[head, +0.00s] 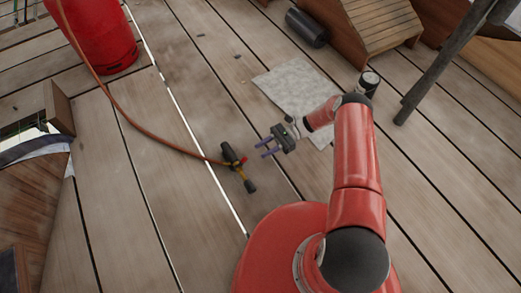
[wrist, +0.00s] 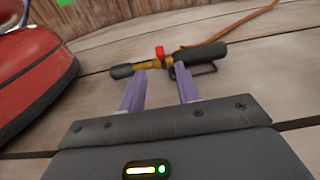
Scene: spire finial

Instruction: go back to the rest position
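My gripper (head: 268,147) is at the end of my red arm, above the plank floor in the head view. Its two purple fingers are apart with nothing between them, and they also show in the wrist view (wrist: 160,92). A torch (head: 236,167) with a black handle, brass parts and a red knob lies on the planks just left of the fingertips. In the wrist view the torch (wrist: 175,62) lies beyond the fingertips. Whether a finger touches it cannot be told.
An orange hose (head: 135,122) runs from the torch to a red gas cylinder (head: 98,35) at upper left. A grey slab (head: 292,86) lies behind my gripper. A dark roll (head: 307,27) and a wooden stepped piece (head: 375,22) are at the back.

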